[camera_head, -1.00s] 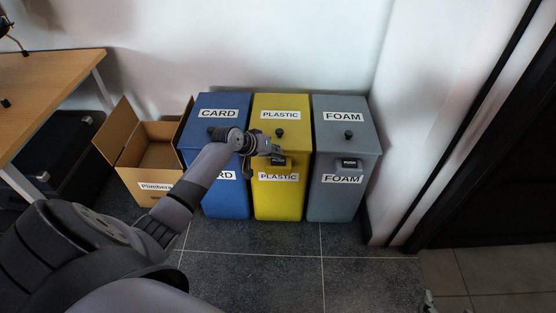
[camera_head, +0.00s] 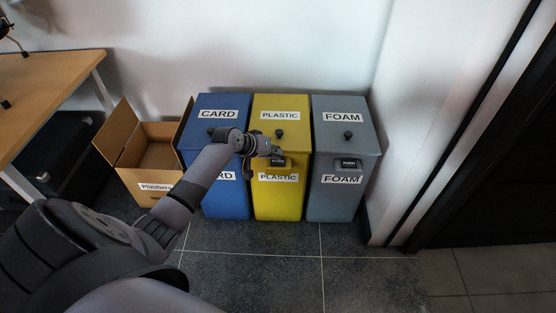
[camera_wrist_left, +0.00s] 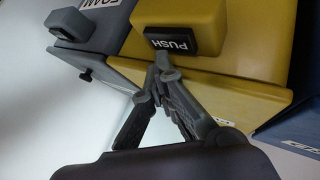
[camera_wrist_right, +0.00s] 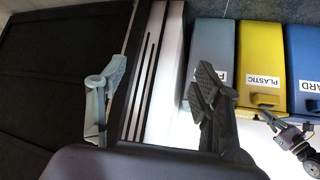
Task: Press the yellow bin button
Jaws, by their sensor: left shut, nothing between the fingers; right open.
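The yellow bin (camera_head: 277,203) labelled PLASTIC stands between a blue and a grey bin. Its black PUSH button (camera_head: 278,161) is on the upper front. My left gripper (camera_head: 275,151) is right at the button in the head view. In the left wrist view the shut, empty fingertips (camera_wrist_left: 165,72) are just beside the PUSH button (camera_wrist_left: 172,41), at its edge; I cannot tell whether they touch it. The yellow bin's lid looks closed. My right gripper (camera_wrist_right: 155,90) is open and empty, well away from the bins.
The blue CARD bin (camera_head: 226,203) is on the left and the grey FOAM bin (camera_head: 336,205) on the right, with its own PUSH button (camera_head: 348,163). An open cardboard box (camera_head: 143,196) and a wooden table (camera_head: 45,85) stand further left. The floor in front is clear.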

